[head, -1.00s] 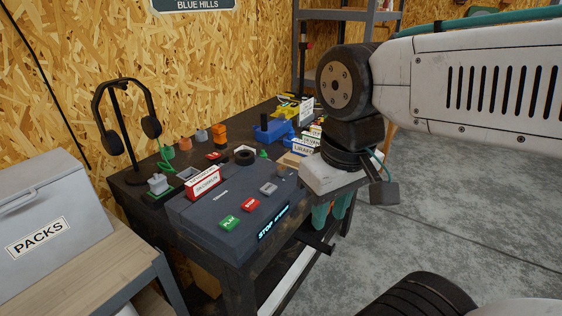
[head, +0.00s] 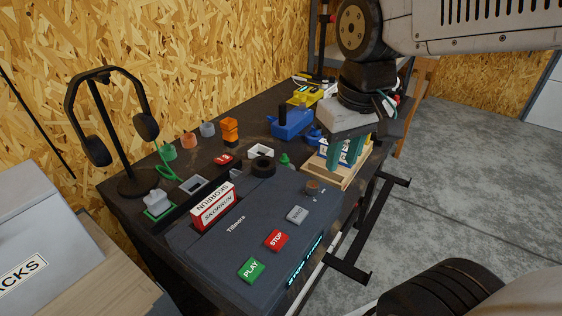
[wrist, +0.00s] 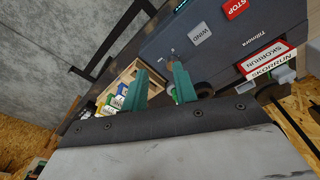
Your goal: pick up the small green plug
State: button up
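A small green plug-like piece (head: 285,160), cone-shaped, stands on the dark bench just right of a black ring (head: 262,166), behind the grey-blue device.
The device (head: 220,256) with PLAY, STOP and WIND buttons fills the near bench. The wooden tray (head: 338,182) holds labelled items. A blue bin (head: 291,123), orange blocks (head: 230,131), a white-and-red SKORRUN box (head: 213,207) and headphones (head: 112,118) stand around. Open floor lies to the right.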

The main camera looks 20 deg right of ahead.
jog(key=w+a+f+n, duration=0.1)
jog(key=w+f, duration=0.2)
jog(key=w, duration=1)
send_over(285, 155)
notch_tip(285, 155, down, 4)
jog(key=shift+s+d+r+n, duration=0.15)
jog(key=shift+n, duration=0.15)
jog(key=shift+f, duration=0.35)
jog(key=f, duration=0.7)
jog(key=shift+w, duration=0.3)
jog(key=shift+c, duration=0.3)
grip_shut()
